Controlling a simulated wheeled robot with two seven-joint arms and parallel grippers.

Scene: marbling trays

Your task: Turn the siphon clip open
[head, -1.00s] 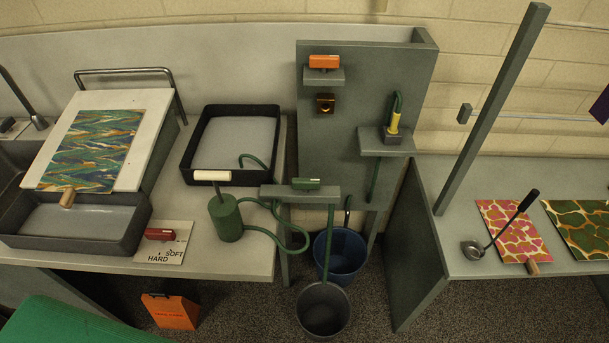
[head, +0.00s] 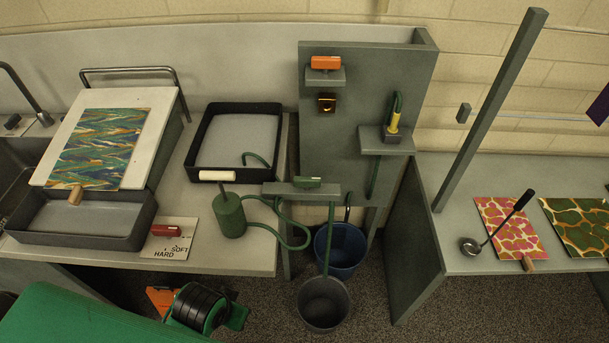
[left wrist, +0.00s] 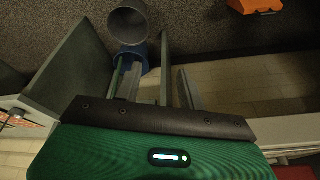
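A small green clip handle (head: 307,182) lies lengthwise, left to right, on a grey bracket (head: 325,192) at the middle of the head view. A green hose (head: 290,240) runs from a green pump bulb (head: 229,215) with a white handle (head: 217,176) to the bracket. A hose length hangs below it into a grey bucket (head: 324,308). The bucket also shows in the left wrist view (left wrist: 128,24). A black and green part of my arm is at the lower left of the head view, well below the clip.
An orange block (head: 326,63) and a yellow-ended hose holder (head: 393,123) are on the upright panel (head: 350,110). A red block (head: 165,230) sits on the SOFT/HARD plate (head: 182,250). A blue bucket (head: 345,255) and an orange sign (head: 160,298) stand on the floor.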

